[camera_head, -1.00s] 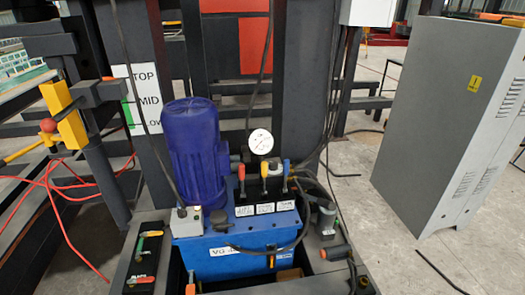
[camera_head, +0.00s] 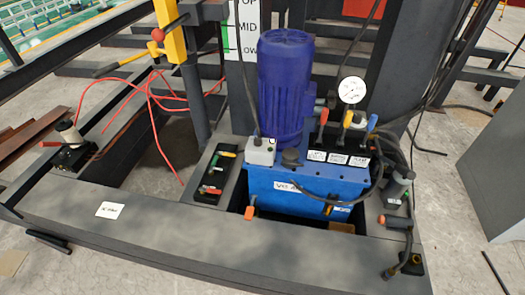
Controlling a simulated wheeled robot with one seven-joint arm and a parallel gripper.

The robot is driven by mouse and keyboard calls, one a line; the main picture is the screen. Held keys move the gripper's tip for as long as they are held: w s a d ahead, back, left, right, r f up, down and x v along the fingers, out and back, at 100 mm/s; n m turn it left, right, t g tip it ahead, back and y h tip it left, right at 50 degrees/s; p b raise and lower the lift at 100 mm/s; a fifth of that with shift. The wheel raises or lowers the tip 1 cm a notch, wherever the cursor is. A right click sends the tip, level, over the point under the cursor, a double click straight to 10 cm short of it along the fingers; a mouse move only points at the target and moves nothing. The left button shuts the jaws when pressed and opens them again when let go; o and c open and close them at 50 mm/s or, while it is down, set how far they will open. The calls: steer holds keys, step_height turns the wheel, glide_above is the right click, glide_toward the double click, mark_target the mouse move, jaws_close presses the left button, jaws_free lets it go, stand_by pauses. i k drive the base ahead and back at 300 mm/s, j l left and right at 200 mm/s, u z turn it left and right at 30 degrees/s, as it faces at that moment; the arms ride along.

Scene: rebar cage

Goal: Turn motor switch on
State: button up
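A blue-purple motor (camera_head: 285,90) stands upright on a blue hydraulic tank (camera_head: 300,187). A small light grey box (camera_head: 260,151) sits at the motor's foot on the left, with a cable running up from it. It looks like the motor's switch box, but its switch position is too small to read. A black panel (camera_head: 208,188) with green, yellow and red handles lies to the left of the tank. My gripper is not in view.
A round white gauge (camera_head: 352,90) and red, yellow and blue levers (camera_head: 347,125) stand right of the motor. A dark frame beam (camera_head: 130,220) runs along the front. A grey cabinet (camera_head: 495,180) is at right. Red hoses (camera_head: 150,97) hang at left.

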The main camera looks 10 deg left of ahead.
mark_target(258, 142)
steer(key=i+j, duration=0.2)
steer(key=j, duration=0.2)
steer(key=i+j, duration=0.2)
steer(key=j, duration=0.15)
steer(key=i+j, duration=0.25)
steer(key=j, duration=0.15)
steer(key=i+j, duration=0.2)
steer(key=j, duration=0.15)
steer(key=i+j, duration=0.2)
steer(key=j, duration=0.2)
